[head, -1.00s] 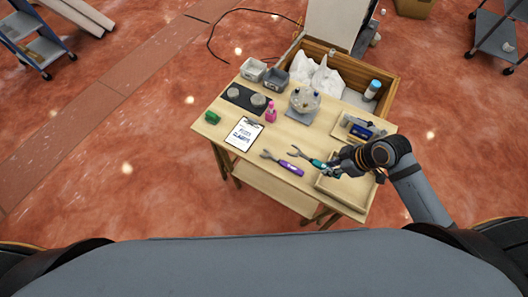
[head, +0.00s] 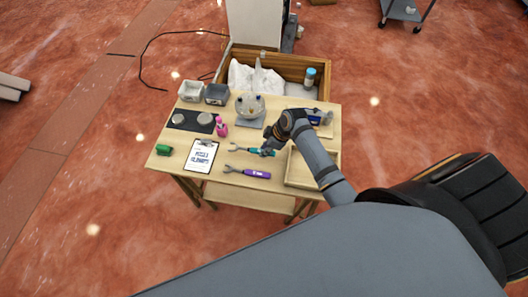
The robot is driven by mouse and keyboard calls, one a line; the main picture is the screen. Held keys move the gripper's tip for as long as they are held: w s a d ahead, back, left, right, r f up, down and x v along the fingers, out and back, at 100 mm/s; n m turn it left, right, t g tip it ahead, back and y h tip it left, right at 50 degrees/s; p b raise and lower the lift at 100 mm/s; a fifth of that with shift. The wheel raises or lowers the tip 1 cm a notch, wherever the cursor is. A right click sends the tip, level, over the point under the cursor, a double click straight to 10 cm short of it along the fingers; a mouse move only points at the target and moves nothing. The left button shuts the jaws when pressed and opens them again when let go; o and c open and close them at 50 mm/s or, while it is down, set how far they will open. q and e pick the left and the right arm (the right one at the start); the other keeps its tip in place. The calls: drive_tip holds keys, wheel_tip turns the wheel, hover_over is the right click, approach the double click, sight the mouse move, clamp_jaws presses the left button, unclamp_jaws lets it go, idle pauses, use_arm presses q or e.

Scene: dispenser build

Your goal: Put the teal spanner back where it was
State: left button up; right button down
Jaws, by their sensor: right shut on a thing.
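The teal spanner (head: 252,150) is in my right gripper (head: 269,147), over the table behind the purple spanner. Its grey open jaw points left, and the gripper covers its right end. I cannot tell whether it touches the tabletop. My right gripper is shut on it. The purple spanner (head: 250,173) lies on the table nearer me, with its jaw to the left. My left gripper is out of view.
A shallow wooden tray (head: 300,186) sits to the right, its visible part empty. A clipboard (head: 202,156) and a green object (head: 163,150) lie left. A pink bottle (head: 221,127) and a glass bowl (head: 250,106) stand behind. A wooden crate (head: 300,60) is beyond the table.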

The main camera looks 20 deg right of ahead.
drive_tip(key=shift+w+f, duration=0.2)
wheel_tip(320, 180, down, 3)
drive_tip(key=shift+w+a+f, duration=0.15)
drive_tip(key=shift+f, duration=0.1)
drive_tip(key=shift+f, duration=0.1)
drive_tip(key=c, duration=1.2)
unclamp_jaws()
